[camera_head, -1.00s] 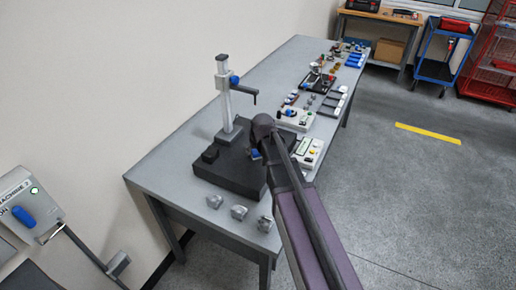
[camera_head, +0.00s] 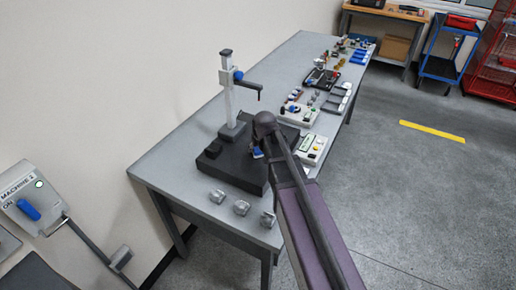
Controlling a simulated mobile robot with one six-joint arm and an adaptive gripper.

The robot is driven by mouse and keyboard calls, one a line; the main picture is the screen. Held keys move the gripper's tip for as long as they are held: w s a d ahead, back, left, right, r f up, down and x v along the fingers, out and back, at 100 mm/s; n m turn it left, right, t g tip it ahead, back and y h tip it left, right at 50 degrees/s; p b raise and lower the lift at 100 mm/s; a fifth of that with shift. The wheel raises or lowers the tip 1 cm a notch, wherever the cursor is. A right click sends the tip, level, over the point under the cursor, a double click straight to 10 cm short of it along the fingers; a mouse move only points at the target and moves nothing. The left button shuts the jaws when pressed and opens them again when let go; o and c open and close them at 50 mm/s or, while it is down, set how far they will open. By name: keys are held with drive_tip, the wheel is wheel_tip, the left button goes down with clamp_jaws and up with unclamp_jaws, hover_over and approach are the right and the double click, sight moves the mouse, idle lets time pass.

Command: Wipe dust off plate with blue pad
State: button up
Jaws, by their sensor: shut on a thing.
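The dark plate (camera_head: 228,169) lies near the close end of the long grey table, at the foot of an upright measuring column. My gripper (camera_head: 257,153) is over the plate's right part, mostly hidden behind my own arm. A small bit of the blue pad (camera_head: 257,152) shows at the gripper, low over the plate. The gripper is shut on the pad. I cannot tell whether the pad touches the plate. Dust on the plate is too small to make out.
The measuring column (camera_head: 229,95) with a side arm stands at the plate's back. Several small metal parts (camera_head: 241,207) sit along the table's front edge. Instrument boxes (camera_head: 311,148) stand right of the plate. A machine switch panel (camera_head: 33,203) is at left.

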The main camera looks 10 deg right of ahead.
drive_tip(key=shift+w+d, duration=0.55)
drive_tip(key=shift+w, duration=0.25)
drive_tip(key=shift+w+d, duration=0.5)
drive_tip(key=shift+w, duration=0.25)
drive_tip(key=shift+w+d, duration=0.1)
drive_tip(key=shift+w, duration=0.05)
drive_tip(key=shift+w+d, duration=0.95)
drive_tip(key=shift+w, duration=0.3)
drive_tip(key=shift+w, duration=0.1)
drive_tip(key=shift+w+d, duration=0.55)
drive_tip(key=shift+w, duration=0.15)
drive_tip(key=shift+w+d, duration=0.5)
drive_tip(key=shift+w, duration=0.2)
drive_tip(key=shift+r+p, duration=3.05)
drive_tip(key=shift+p, duration=0.05)
